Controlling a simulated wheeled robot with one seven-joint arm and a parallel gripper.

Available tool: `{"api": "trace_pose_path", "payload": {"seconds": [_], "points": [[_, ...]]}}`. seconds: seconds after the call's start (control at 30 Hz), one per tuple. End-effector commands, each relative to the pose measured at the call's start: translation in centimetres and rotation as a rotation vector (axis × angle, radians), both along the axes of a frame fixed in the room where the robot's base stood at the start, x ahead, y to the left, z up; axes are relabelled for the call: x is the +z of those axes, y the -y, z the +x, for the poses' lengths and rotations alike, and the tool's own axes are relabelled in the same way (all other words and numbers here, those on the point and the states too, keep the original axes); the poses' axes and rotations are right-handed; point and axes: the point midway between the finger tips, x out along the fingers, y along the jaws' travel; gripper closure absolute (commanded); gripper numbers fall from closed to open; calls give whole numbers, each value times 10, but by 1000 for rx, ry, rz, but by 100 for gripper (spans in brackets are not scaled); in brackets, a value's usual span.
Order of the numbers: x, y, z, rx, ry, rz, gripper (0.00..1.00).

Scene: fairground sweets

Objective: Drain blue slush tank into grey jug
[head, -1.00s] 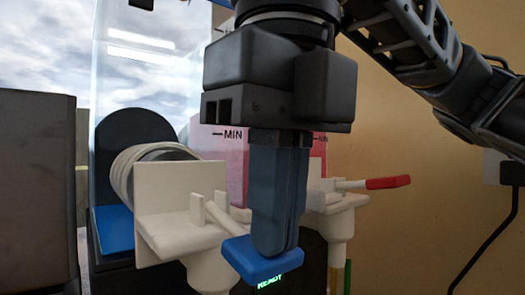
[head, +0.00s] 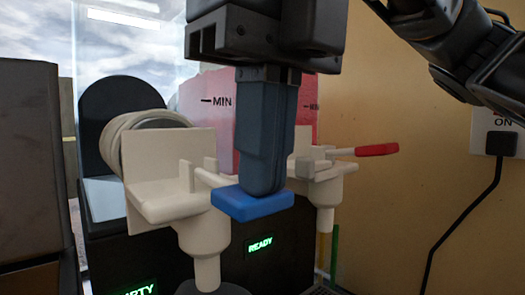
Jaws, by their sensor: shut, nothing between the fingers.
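The left slush tank (head: 103,198) is clear, with a pale floor and no blue slush visible in it. Its white tap (head: 170,165) has a lever with a blue handle (head: 243,206), pointing towards the right front. My gripper (head: 264,188) is shut and empty, pointing down, its fingertips at the blue handle's top; I cannot tell whether they press on it. Under the white spout, the top of a dark grey round thing, probably the grey jug (head: 214,288), shows at the bottom edge; the rest is cut off.
A second tank with pink slush (head: 218,105) and a red-handled tap (head: 376,150) stands to the right. Green displays show "READY" (head: 260,244) and a partly hidden word ending in "TY" (head: 140,290). A brown box (head: 30,160) stands left; a wall switch (head: 497,132) is at right.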

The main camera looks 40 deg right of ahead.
Motion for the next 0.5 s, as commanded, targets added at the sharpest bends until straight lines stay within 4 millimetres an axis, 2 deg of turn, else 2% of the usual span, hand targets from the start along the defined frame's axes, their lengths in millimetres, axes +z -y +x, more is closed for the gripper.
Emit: {"api": "trace_pose_path", "payload": {"seconds": [0.3,0.37,0.5], "points": [[3,0,0,1,0,0,100],[7,0,1,1,1,0,100],[30,-1,4,3,2,-1,100]]}}
